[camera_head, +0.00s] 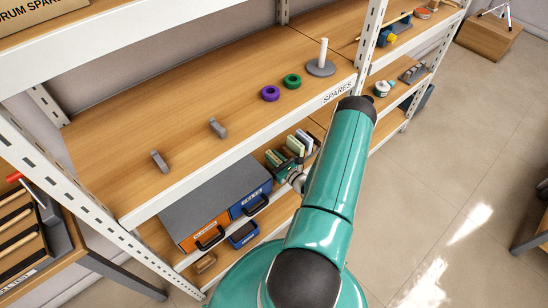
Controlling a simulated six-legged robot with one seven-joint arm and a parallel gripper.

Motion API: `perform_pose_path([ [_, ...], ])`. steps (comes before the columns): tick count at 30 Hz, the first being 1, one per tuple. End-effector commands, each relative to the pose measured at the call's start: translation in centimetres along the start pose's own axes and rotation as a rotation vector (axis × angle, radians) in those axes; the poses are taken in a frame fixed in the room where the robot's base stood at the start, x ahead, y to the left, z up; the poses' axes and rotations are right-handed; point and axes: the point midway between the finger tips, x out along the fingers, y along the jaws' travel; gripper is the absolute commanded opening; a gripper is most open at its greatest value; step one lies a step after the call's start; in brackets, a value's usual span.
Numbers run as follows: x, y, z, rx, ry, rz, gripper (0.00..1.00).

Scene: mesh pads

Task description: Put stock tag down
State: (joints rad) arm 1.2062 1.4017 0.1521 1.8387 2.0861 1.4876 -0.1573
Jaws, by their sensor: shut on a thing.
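My arm reaches up from the bottom and bends back left behind its teal upper link. My gripper (286,170) is small and partly hidden by the arm, at the lower shelf opening just in front of a row of upright books or cards. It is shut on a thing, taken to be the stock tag. I cannot make out the tag's own outline or face among the small shapes there. A label strip reading SPARES (338,91) is on the front edge of the upper shelf.
The upper shelf (190,90) holds two grey blocks, a purple ring (270,93), a green ring (292,81) and a grey peg stand (321,67). Below are orange (205,231) and blue (250,199) drawers and upright books (300,143). A white post stands right.

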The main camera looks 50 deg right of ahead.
Motion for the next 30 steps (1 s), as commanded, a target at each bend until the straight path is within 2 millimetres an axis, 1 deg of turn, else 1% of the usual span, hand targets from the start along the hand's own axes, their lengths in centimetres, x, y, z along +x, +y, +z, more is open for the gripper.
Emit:
perform_pose_path([
  [4, 0.0, 0.0, -0.3, 0.0, 0.0, 0.0, 0.0],
  [5, 0.0, 0.0, -0.3, 0.0, 0.0, 0.0, 0.25],
  [6, 0.0, 0.0, -0.3, 0.0, 0.0, 0.0, 0.33],
  [8, 0.0, 0.0, -0.3, 0.0, 0.001, 0.0, 0.43],
  [16, 0.0, 0.0, -0.2, 0.0, 0.001, 0.0, 0.43],
  [19, -0.1, 0.0, 0.1, 0.0, 0.001, 0.0, 0.43],
  [23, -1.9, -0.1, 0.0, 0.0, 0.003, -0.003, 0.43],
  [26, -3.9, -0.1, 0.0, 0.001, 0.003, -0.003, 0.43],
  [30, -7.1, -0.1, 0.0, 0.001, 0.002, -0.004, 0.43],
])
